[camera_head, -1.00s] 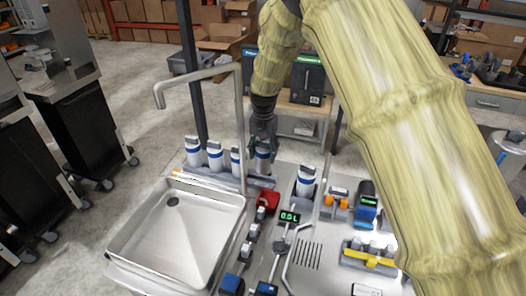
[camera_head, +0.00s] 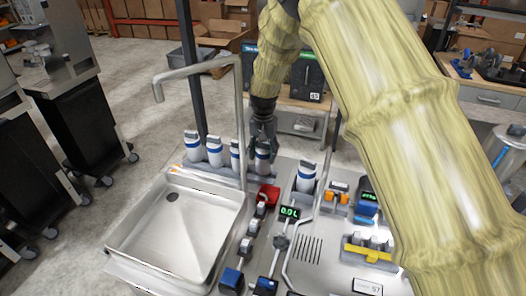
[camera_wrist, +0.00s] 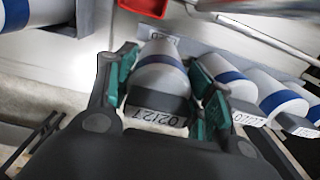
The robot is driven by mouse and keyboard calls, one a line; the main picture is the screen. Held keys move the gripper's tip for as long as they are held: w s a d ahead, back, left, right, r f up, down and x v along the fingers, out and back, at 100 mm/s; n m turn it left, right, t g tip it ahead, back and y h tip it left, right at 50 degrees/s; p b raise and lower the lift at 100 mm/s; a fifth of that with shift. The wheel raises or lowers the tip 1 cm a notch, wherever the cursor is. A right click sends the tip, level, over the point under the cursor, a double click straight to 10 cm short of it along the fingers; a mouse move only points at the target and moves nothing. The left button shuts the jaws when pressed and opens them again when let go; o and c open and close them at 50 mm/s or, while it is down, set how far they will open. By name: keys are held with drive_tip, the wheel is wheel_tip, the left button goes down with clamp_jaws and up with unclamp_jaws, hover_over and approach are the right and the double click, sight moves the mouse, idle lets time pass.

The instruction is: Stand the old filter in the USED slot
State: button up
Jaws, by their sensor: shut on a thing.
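My gripper (camera_head: 263,146) is at the right end of a row of white filters with blue bands. It is shut on the end filter (camera_head: 262,162), which looks upright in the row. In the wrist view the fingers (camera_wrist: 164,98) are on both sides of this filter (camera_wrist: 160,68), around its dark, numbered end. A separate filter (camera_head: 305,179) stands to the right; part of it shows in the wrist view (camera_wrist: 38,12). The lower end of the held filter is partly hidden.
Neighbouring filters (camera_head: 214,152) stand close on the left of my gripper. A bent metal spout (camera_head: 239,115) rises beside the row over a sink (camera_head: 178,235). A red part (camera_head: 268,194) and a 0.0 L display (camera_head: 289,212) are in front.

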drive_tip(key=shift+f+b, duration=0.3)
drive_tip(key=shift+f, duration=0.6)
drive_tip(key=o, duration=1.2)
drive_tip(key=shift+o, duration=0.2)
wheel_tip(320, 180, up, 12)
drive_tip(key=shift+f, duration=0.1)
drive_tip(key=shift+w, duration=0.1)
